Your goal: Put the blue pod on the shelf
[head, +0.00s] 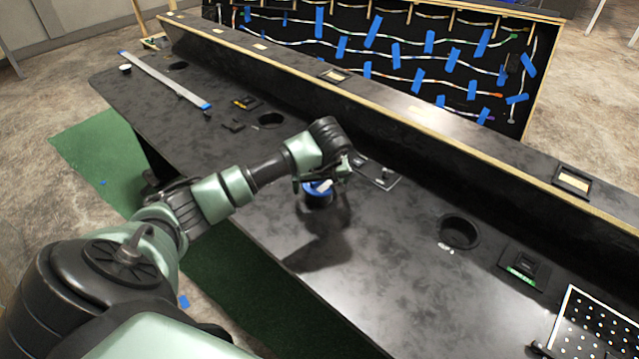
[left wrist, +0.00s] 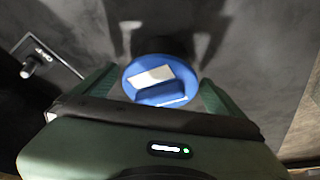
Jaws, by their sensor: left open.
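The blue pod (head: 319,189) is a round blue disc with a raised grip and a white label. It is at a dark round spot on the black console top (head: 370,270); I cannot tell whether it sits in a hole or on a dark base. In the left wrist view the pod (left wrist: 163,97) lies between the fingers. My left gripper (head: 326,184) is open, reaching down over the pod, one finger on each side with no clear contact. A raised black shelf (head: 450,150) with wooden edging runs along the console's back. My right gripper is not in view.
An empty round hole (head: 460,232) is to the right, another (head: 270,120) farther left. A black panel with white dots (head: 595,325) is at the lower right. A silver strip (head: 165,80) lies at the far left.

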